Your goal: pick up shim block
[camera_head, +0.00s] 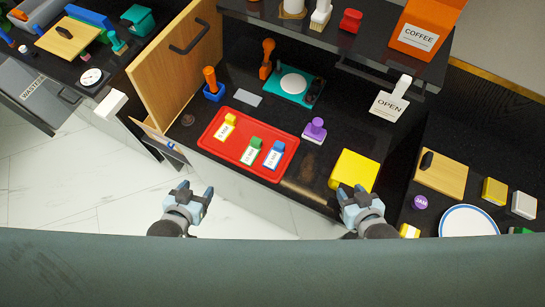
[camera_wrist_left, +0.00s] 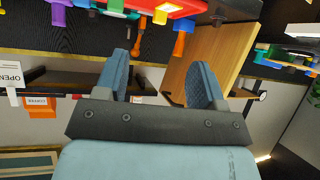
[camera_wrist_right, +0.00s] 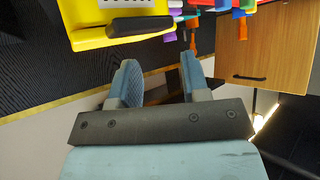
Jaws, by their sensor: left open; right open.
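A red tray (camera_head: 262,132) lies on the black counter in the head view. On it stand three small labelled blocks, which look like shim blocks: one yellow (camera_head: 229,122), one green (camera_head: 252,150) and one blue (camera_head: 273,155). Their label print is too small to read surely. My left gripper (camera_head: 195,192) is open and empty, in front of the counter and below the tray in the picture. My right gripper (camera_head: 352,192) is open and empty, by the near edge of a yellow box (camera_head: 353,172). Neither gripper touches a block.
A purple-handled stamp (camera_head: 314,130) stands right of the tray. An orange-handled tool in a blue holder (camera_head: 213,91) and a teal board (camera_head: 296,88) stand behind it. An open wooden door (camera_head: 170,65) rises at the left. An OPEN sign (camera_head: 390,103) stands at the right.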

